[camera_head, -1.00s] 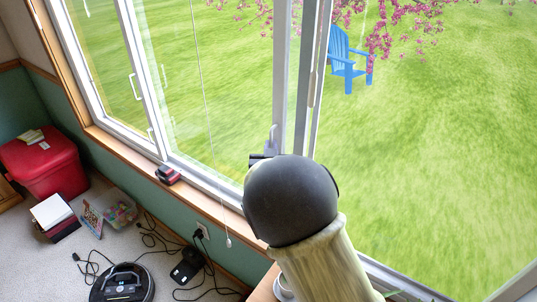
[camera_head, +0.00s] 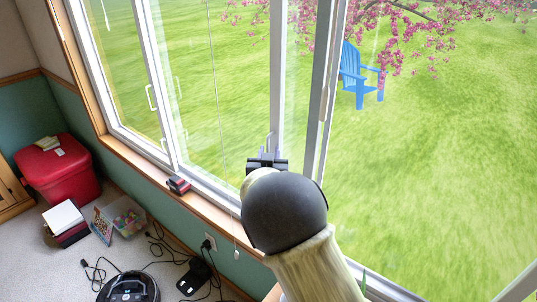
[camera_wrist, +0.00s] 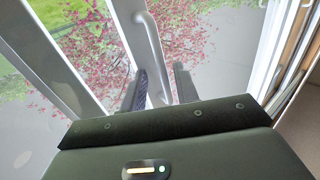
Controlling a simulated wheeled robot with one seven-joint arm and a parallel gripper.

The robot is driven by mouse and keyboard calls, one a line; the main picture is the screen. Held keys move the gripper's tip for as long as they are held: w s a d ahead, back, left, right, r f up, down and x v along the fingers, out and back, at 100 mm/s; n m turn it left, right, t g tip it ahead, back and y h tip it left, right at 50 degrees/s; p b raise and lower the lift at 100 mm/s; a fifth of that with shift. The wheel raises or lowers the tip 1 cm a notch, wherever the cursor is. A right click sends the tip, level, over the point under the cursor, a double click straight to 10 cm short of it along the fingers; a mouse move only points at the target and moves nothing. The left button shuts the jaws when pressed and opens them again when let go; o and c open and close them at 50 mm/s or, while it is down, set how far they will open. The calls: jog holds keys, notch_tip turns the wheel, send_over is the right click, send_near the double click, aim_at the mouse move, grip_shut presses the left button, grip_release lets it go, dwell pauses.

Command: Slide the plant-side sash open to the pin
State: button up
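The sliding sash has a pale upright stile (camera_head: 277,70) near the picture's middle in the head view, with a grey-white pull handle (camera_head: 269,142) low on it. The handle is also a curved white bar (camera_wrist: 150,40) in the wrist view. My gripper (camera_head: 266,162) is at the handle, mostly hidden by my dark round wrist. In the wrist view my gripper (camera_wrist: 161,90) has its two fingers apart, one on each side of the bar's lower end, with small gaps visible. A green leaf (camera_head: 364,283) peeks up beside my arm at the bottom; the rest of the plant is hidden.
A dark-edged fixed post (camera_head: 322,90) stands right of the stile. Another sash with a small handle (camera_head: 151,97) is further left. A red and black object (camera_head: 179,185) lies on the wooden sill. A cord (camera_head: 222,120) hangs before the glass. I cannot make out the pin.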

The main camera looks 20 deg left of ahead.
jog(key=shift+s+a+f, duration=0.1)
jog(key=shift+s, duration=0.45)
jog(key=b+v, duration=0.2)
jog(key=v, duration=1.4)
jog(key=shift+s+d+b, duration=0.3)
jog(key=shift+d, duration=0.05)
jog(key=shift+w, duration=0.15)
